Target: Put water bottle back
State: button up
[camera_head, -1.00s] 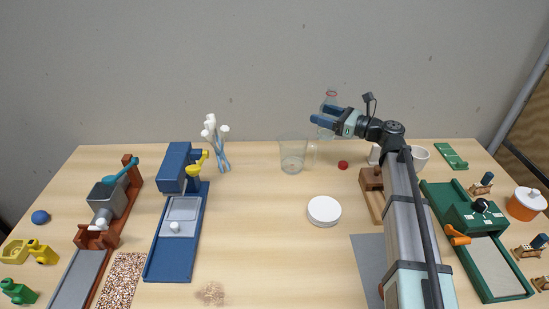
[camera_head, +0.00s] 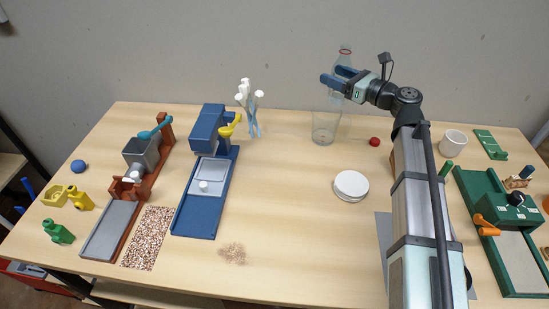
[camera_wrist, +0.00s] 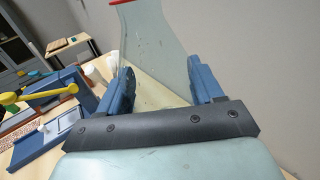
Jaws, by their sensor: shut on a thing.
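The water bottle (camera_head: 345,62) is clear with a red rim at its neck. My gripper (camera_head: 333,78) is shut around it, with blue fingers on both sides. The bottle looks roughly upright, in the air above the back of the table. Its lower end is hard to make out just above a clear jug. In the wrist view the see-through bottle (camera_wrist: 158,38) stands between the two blue fingers (camera_wrist: 160,75), with its red rim at the top edge.
The clear jug (camera_head: 324,126) stands on the table (camera_head: 290,205) below the bottle. Nearby are a red ball (camera_head: 374,142), white round discs (camera_head: 351,185), a white cup (camera_head: 453,143) and white flowers (camera_head: 250,97). A blue machine (camera_head: 209,180) is left. The front middle is mostly clear.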

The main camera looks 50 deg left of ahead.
jog(key=s+a+m+t, duration=0.1)
jog(key=s+a, duration=0.1)
jog(key=s, duration=0.8)
jog(key=s+a+m+t, duration=0.1)
jog(key=s+a+t, duration=0.15)
jog(key=s, duration=0.75)
jog(key=shift+g, duration=0.35)
jog(key=shift+w+a+f, duration=0.1)
jog(key=shift+w+f, duration=0.1)
jog(key=shift+f, duration=3.55)
jog(key=shift+w+a+f, duration=0.1)
jog(key=shift+w+f, duration=0.05)
jog(key=shift+f, duration=3.55)
jog(key=shift+f, duration=0.15)
jog(key=o, duration=1.2)
jog(key=shift+r, duration=0.2)
jog(key=shift+d, duration=3.8)
